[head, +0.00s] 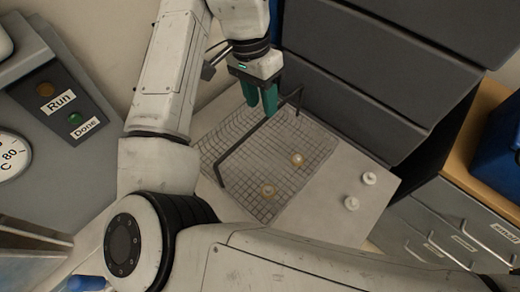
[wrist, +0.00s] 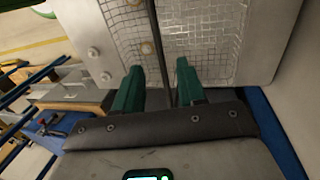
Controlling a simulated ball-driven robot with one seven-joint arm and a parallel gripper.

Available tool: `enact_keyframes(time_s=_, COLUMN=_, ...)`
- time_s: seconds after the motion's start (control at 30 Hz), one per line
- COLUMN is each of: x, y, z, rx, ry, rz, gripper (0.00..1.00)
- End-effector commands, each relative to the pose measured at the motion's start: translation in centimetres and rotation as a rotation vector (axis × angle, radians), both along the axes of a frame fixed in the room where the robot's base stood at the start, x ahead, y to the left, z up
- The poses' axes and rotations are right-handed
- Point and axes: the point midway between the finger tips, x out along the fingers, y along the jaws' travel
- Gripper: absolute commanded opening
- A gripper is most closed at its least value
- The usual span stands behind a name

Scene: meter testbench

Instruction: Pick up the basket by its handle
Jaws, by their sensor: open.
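The wire mesh basket (head: 240,130) sits on a light grey plate, and its mesh also shows in the wrist view (wrist: 205,40). Its dark handle (head: 243,150) is a bar that spans above the mesh from lower left to upper right. My gripper (head: 261,110) is open, with green fingers pointing down at the handle's upper right part. In the wrist view, the handle (wrist: 160,50) runs between the two spread fingers of my gripper (wrist: 158,78). I cannot tell whether either finger touches it.
Two small round pieces (head: 297,160) lie in the basket. Two white knobs (head: 369,178) stand on the plate at right. Dark drawers (head: 365,75) rise close behind the basket. A panel with Run and Done buttons (head: 74,119) is at left; a blue bin (head: 500,140) is far right.

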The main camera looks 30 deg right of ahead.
Motion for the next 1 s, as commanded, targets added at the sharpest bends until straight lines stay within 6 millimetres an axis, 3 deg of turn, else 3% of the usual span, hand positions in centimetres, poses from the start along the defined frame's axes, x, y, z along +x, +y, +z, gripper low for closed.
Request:
enact_keyframes(time_s=0.13, x=-0.4, y=0.0, z=-1.9, rx=-0.001, ry=0.001, rz=0.003, gripper=0.40)
enact_keyframes(time_s=0.37, x=-0.7, y=-0.1, z=-3.3, rx=0.001, ry=0.000, rz=0.004, gripper=0.40)
enact_keyframes(time_s=0.7, x=-1.5, y=-0.4, z=-7.5, rx=0.001, ry=0.000, rz=0.004, gripper=0.40)
enact_keyframes(time_s=1.0, x=-1.5, y=-0.4, z=-7.9, rx=0.001, ry=0.000, rz=0.004, gripper=0.37)
